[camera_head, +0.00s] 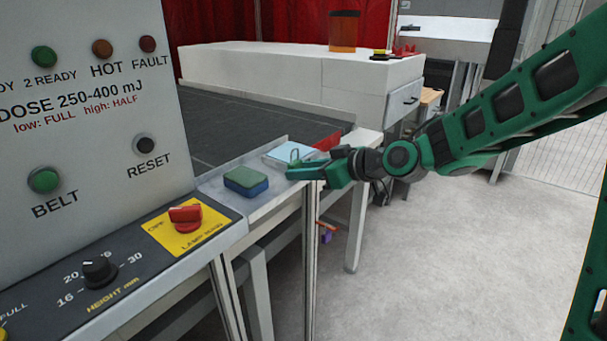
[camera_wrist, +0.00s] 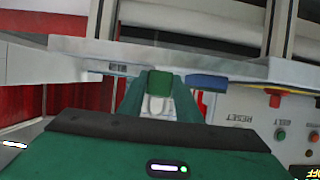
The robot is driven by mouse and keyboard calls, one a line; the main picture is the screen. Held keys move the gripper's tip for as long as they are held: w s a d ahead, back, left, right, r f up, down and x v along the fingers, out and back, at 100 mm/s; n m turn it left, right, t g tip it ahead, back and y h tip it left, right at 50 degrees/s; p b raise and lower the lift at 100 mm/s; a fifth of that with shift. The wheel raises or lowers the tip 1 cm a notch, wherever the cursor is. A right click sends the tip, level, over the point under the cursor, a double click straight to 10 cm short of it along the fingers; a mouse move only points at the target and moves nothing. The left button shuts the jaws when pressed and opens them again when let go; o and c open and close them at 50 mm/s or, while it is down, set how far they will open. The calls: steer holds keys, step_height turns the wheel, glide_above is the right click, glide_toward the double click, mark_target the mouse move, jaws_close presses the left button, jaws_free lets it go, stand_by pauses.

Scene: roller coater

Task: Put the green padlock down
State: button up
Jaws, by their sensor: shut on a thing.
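My gripper (camera_head: 303,172) reaches in from the right over the narrow grey ledge (camera_head: 262,208) at the end of the dark belt. In the wrist view my gripper (camera_wrist: 158,98) is shut on the green padlock (camera_wrist: 160,82). The padlock's green body is beyond the fingertips, and its pale shackle shows between the fingers. In the head view the padlock is hard to make out against the green fingers. I cannot tell whether it touches the ledge.
A green and blue sponge (camera_head: 246,182) lies on the ledge left of my gripper; its blue side (camera_wrist: 207,82) shows in the wrist view. A pale blue sheet (camera_head: 288,151) and a red item (camera_head: 328,141) lie behind my gripper. The control panel (camera_head: 95,120) stands at left.

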steer(key=shift+f, duration=0.35)
steer(key=o, duration=1.1)
steer(key=shift+d, duration=0.1)
steer(key=v, duration=1.2)
steer(key=shift+r, duration=0.1)
